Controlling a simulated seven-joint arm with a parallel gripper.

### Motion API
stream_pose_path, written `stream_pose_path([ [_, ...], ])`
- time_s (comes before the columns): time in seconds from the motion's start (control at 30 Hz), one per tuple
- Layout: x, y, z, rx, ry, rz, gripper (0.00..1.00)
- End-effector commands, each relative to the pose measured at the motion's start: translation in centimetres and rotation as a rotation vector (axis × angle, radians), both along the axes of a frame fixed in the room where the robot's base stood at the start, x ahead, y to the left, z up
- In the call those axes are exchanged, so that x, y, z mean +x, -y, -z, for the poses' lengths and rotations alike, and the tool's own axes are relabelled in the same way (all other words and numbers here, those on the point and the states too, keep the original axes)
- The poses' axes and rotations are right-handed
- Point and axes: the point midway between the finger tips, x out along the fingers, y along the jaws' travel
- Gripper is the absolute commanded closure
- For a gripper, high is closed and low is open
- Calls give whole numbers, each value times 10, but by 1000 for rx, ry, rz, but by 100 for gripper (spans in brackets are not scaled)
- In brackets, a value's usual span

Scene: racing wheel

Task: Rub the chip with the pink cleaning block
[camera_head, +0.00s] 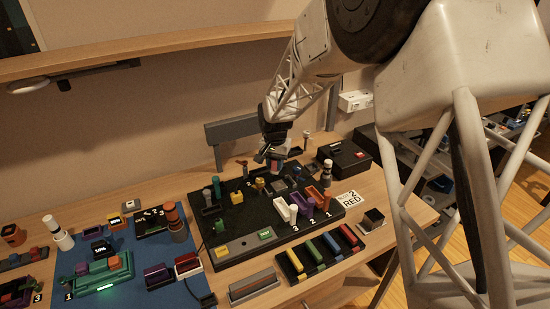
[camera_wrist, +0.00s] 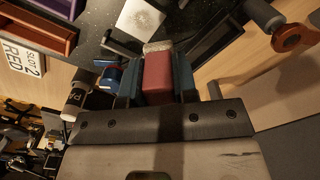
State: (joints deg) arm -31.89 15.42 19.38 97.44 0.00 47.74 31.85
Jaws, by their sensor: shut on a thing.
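My gripper (camera_head: 274,158) is above the back of the black board (camera_head: 236,250). It is shut on the pink cleaning block (camera_wrist: 157,80), which sits between the two dark fingers (camera_wrist: 156,84) in the wrist view. The block has a pale far end. In the head view the block (camera_head: 276,167) shows small below the fingers. The chip (camera_wrist: 140,19) is a light square plate with a speckled centre at the top of the wrist view, apart from the block in that picture. A grey square that looks like the chip (camera_head: 281,184) lies on the board just in front of the gripper.
A black-and-white cylinder (camera_head: 327,172) stands to the right. A black box (camera_head: 346,155) is at the back right. A tray of coloured bars (camera_head: 318,248) lies at the front.

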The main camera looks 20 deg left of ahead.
Motion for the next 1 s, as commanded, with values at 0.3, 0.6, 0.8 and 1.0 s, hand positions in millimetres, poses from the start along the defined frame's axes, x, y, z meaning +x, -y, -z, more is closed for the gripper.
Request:
stream_pose_path([
  [0.3,0,0,30,-1,-2,0,97],
  [0.6,-17,17,38,-1,-1,0,97],
  [0.8,-27,27,39,0,-1,1,97],
  [1.0,-36,36,38,0,0,1,97],
])
